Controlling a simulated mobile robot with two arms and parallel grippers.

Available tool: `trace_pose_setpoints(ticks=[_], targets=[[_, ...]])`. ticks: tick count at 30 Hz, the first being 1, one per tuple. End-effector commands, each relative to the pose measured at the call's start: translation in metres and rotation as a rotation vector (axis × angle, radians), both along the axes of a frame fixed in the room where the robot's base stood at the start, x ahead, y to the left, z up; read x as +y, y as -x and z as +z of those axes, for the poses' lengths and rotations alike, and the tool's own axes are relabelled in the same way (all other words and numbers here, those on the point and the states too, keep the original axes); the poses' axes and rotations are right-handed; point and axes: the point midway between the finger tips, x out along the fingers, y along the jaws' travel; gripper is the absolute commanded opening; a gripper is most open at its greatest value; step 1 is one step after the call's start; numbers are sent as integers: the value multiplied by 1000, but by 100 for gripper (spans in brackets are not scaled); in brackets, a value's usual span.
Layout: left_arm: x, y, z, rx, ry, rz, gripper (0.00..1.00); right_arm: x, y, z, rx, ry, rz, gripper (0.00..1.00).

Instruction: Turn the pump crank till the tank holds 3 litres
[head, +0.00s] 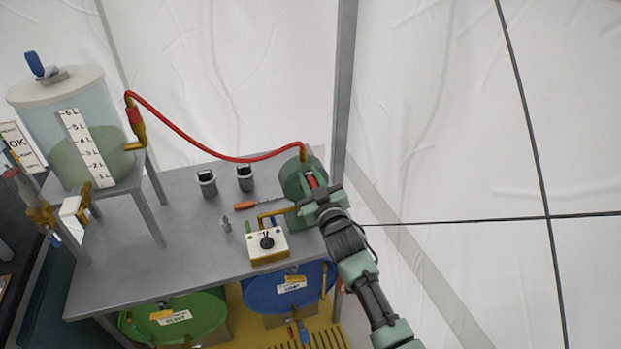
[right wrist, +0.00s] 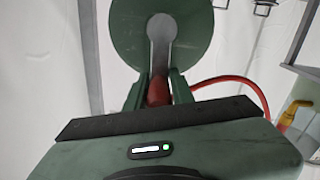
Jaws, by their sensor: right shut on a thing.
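The green pump (head: 297,178) stands at the table's right end. My right gripper (head: 318,190) is shut on its red crank handle (right wrist: 157,91). In the right wrist view the grey crank arm (right wrist: 160,40) points up from the handle across the green pump disc (right wrist: 185,55). The clear tank (head: 35,105) stands on a raised stand at the left, with green liquid (head: 70,165) inside. Its white litre scale (head: 86,148) runs to 6 L. The liquid surface seems near the middle marks; I cannot read it exactly. My left gripper is out of view.
A red hose (head: 205,145) arches from the tank's fitting to the pump. The grey table (head: 150,262) bears two dark cups (head: 207,183), an orange-handled tool (head: 245,205) and a white switch box (head: 268,247) close to my right arm. Green and blue drums lie below.

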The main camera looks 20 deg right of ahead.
Motion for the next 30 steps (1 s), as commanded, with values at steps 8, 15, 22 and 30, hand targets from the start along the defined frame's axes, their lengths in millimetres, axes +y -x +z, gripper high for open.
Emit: trace_pose_setpoints(ticks=[8,15,22,30], targets=[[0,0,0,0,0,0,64,-5,0,-2,6,7,-8,0],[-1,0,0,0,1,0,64,-6,0,-3,6,4,-8,0],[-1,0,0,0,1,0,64,-6,0,-3,7,-4,-9,0],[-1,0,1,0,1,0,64,-9,0,-3,8,-30,-9,0]])
